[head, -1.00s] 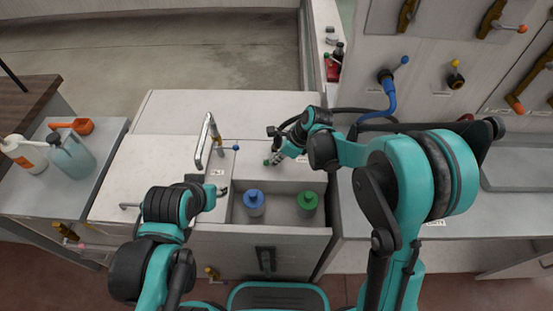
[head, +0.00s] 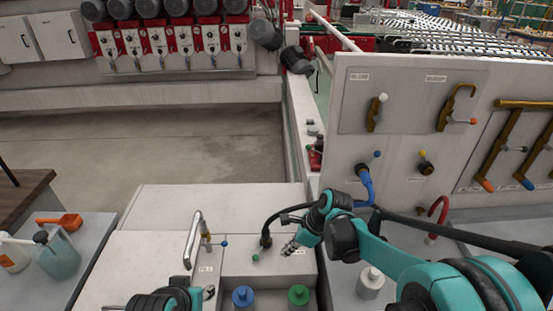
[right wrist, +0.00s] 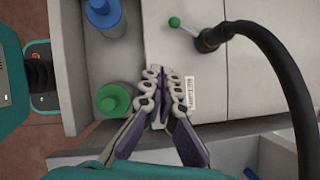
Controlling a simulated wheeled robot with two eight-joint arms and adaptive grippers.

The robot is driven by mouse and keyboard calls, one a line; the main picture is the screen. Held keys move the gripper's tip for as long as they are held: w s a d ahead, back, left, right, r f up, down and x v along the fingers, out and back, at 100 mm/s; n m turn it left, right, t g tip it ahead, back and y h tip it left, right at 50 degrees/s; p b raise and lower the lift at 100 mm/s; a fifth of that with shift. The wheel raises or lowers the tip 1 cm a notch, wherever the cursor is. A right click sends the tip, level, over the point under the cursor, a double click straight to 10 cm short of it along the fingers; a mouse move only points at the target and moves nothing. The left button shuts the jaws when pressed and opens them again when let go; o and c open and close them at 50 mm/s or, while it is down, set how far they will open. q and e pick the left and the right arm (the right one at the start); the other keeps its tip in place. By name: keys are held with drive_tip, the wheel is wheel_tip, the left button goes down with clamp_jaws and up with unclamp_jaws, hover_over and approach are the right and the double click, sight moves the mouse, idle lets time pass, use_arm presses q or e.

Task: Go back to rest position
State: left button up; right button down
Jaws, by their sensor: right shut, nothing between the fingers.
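My right gripper (head: 288,250) reaches in from the right in the head view, over the pale counter (head: 265,272) behind the two bottles. In the right wrist view its fingers (right wrist: 160,72) are together with nothing between them. My left gripper (head: 208,293) shows only in part at the bottom of the head view, in front of the curved metal tap (head: 193,238). Whether its fingers are open cannot be told. A blue-capped bottle (head: 243,297) and a green-capped bottle (head: 298,294) stand in the recess near the bottom edge.
A black hose (head: 267,230) and a small green knob (head: 256,258) are left of the right gripper. A white-labelled upright panel (head: 400,140) with hooks stands behind my right arm. A white bottle (head: 371,280) stands below the arm.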

drive_tip(key=s+d+r+n+t+h, duration=0.2)
drive_tip(key=s+d+r+n+t, duration=0.1)
drive_tip(key=s+d+n, duration=0.3)
drive_tip(key=s+d+r+n+t+h, duration=0.2)
drive_tip(key=s+d+n, duration=0.5)
drive_tip(key=n, duration=0.8)
drive_tip(key=shift+s+d+r+t+h, duration=0.2)
drive_tip(key=shift+s+r+t+h, duration=0.25)
drive_tip(key=shift+s+r, duration=1.05)
drive_tip(key=shift+s+f, duration=0.2)
drive_tip(key=shift+f, duration=0.05)
